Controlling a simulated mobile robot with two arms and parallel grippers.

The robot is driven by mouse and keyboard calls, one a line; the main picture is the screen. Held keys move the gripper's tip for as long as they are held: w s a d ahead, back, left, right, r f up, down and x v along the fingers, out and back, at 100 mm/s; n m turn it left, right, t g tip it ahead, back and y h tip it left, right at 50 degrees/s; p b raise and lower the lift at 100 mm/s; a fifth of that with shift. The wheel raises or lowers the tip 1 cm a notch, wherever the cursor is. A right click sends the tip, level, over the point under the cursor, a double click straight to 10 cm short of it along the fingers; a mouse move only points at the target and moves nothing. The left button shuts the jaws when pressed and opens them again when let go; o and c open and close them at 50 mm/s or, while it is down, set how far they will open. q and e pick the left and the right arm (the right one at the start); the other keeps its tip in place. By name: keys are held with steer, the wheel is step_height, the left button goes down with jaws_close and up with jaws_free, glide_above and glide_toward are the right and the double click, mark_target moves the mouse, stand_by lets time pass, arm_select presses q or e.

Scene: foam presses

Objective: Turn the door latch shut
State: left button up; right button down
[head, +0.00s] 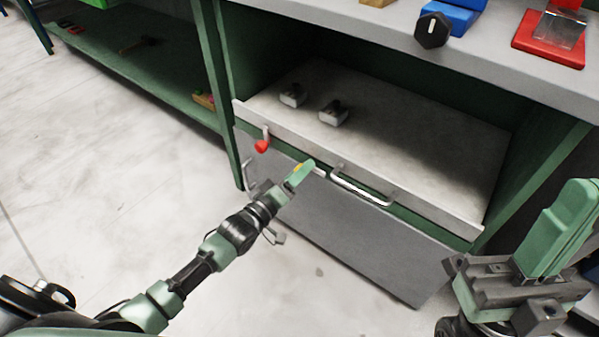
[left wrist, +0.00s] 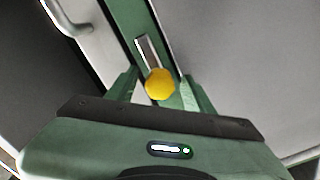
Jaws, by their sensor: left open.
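The door latch shows in the left wrist view as a yellow knob (left wrist: 160,84) with a silver lever (left wrist: 147,50). The lever lies roughly along the green strip (left wrist: 125,18) between two grey panels. In the head view the yellow knob (head: 299,168) is mostly hidden by my left gripper (head: 301,173). My left gripper (left wrist: 160,76) is open, its fingers on either side of the knob; whether they touch it I cannot tell. The grey door panel (head: 350,232) is below the green rail. My right gripper (head: 565,228) is at the lower right, away from the latch; its opening is unclear.
A metal bar handle (head: 362,190) is just right of the latch. Two small metal blocks (head: 333,113) sit on the shelf. The worktop (head: 400,43) overhangs it. The floor at left is clear.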

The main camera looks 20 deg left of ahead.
arm_select(q)
jaws_close()
